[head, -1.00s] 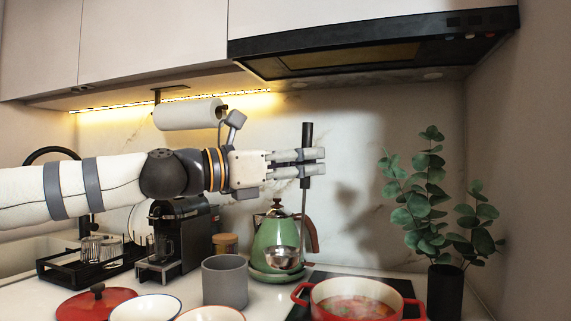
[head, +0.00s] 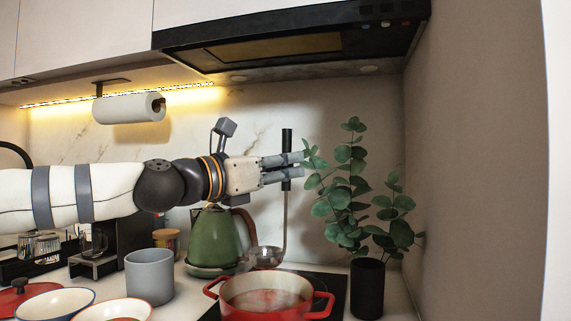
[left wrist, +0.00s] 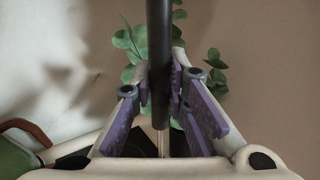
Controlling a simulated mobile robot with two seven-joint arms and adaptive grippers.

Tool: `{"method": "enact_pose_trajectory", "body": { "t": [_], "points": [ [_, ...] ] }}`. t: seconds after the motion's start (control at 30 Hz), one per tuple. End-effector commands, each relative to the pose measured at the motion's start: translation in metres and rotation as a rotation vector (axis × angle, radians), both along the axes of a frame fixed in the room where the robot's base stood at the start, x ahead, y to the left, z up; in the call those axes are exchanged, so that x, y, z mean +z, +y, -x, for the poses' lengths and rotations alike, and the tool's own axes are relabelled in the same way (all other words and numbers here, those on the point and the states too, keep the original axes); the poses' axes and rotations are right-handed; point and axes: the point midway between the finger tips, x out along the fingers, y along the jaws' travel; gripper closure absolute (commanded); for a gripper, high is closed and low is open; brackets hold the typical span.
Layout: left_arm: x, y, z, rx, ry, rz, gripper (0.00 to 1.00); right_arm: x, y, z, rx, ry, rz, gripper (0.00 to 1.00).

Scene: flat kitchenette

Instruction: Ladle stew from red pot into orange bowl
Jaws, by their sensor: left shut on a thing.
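My left gripper (head: 300,166) is shut on the black handle of the ladle (head: 287,145), which hangs upright. The handle also fills the middle of the left wrist view (left wrist: 159,60) between the purple finger pads. The ladle's metal bowl (head: 265,257) hangs at the pot's back rim in the picture; whether it is above or behind the rim I cannot tell. The red pot (head: 234,309) holds reddish stew and stands on the dark hob. The orange-rimmed bowl (head: 112,303) is at the bottom left, cut off by the picture edge. My right gripper is not in view.
A blue-rimmed bowl (head: 52,300), a red lid (head: 14,297) and a grey canister (head: 149,277) stand left of the pot. A green kettle (head: 213,238) is behind. A plant in a black vase (head: 367,288) stands to the right. The range hood (head: 290,40) is overhead.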

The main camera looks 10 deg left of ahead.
Motion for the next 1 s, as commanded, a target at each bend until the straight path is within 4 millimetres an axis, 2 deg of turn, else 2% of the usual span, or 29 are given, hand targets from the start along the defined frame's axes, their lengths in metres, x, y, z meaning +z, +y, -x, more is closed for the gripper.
{"method": "enact_pose_trajectory", "body": {
  "t": [0.03,0.1,0.7,1.0],
  "points": [
    [-0.018,0.000,-0.004,-0.001,0.014,0.001,1.00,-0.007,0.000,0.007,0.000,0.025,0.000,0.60],
    [-0.028,0.000,-0.005,-0.001,0.014,0.000,1.00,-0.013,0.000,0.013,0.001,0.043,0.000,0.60],
    [-0.104,0.000,-0.004,-0.001,0.011,0.000,1.00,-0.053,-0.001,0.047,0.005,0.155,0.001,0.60],
    [-0.119,0.000,-0.002,-0.001,0.006,0.001,1.00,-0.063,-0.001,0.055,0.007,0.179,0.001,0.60]
  ]
}}
